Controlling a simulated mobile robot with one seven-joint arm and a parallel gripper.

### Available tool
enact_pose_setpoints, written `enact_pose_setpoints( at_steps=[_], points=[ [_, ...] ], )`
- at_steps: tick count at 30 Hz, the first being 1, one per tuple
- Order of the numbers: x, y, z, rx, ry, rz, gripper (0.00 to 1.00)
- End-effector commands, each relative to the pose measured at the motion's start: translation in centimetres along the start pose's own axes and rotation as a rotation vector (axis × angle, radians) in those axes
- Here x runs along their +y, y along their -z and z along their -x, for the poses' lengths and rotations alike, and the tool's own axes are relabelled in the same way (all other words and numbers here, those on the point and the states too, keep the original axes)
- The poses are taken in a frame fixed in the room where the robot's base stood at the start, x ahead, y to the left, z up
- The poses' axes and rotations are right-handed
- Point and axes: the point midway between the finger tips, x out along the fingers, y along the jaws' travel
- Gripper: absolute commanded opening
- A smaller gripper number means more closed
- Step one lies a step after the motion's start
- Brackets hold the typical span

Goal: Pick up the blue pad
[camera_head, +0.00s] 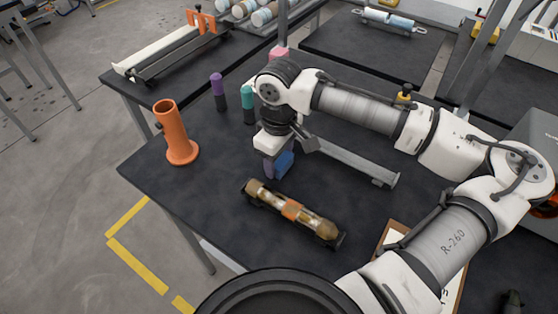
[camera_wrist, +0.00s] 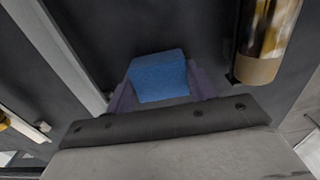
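The blue pad (camera_head: 284,163) is a small blue block at my gripper, low over the dark table, near its middle. In the wrist view, the blue pad (camera_wrist: 158,75) sits between the two purple-grey fingers of my gripper (camera_wrist: 160,92), with no clear gap on either side. My gripper (camera_head: 270,166) points down and looks shut on the pad. In the head view, one finger shows to the left of the pad; the other is mostly hidden. I cannot tell whether the pad still touches the table.
An orange cylinder on a base (camera_head: 173,132) stands at left. Purple (camera_head: 219,91) and teal (camera_head: 248,103) capped bottles stand behind. A grey rail (camera_head: 352,163) lies at right. The table's front left is clear.

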Motion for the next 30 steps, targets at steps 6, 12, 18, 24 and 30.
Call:
enact_pose_setpoints(
  at_steps=[6,12,18,24,30],
  points=[
    [0.0,0.0,0.0,0.000,0.000,0.000,0.33],
    [0.0,0.0,0.1,0.000,0.000,0.000,0.33],
    [0.1,0.1,1.4,0.002,-0.002,0.000,0.33],
    [0.1,0.1,5.0,0.002,-0.003,0.000,0.33],
    [0.1,0.1,10.2,0.003,-0.003,0.000,0.33]
  ],
)
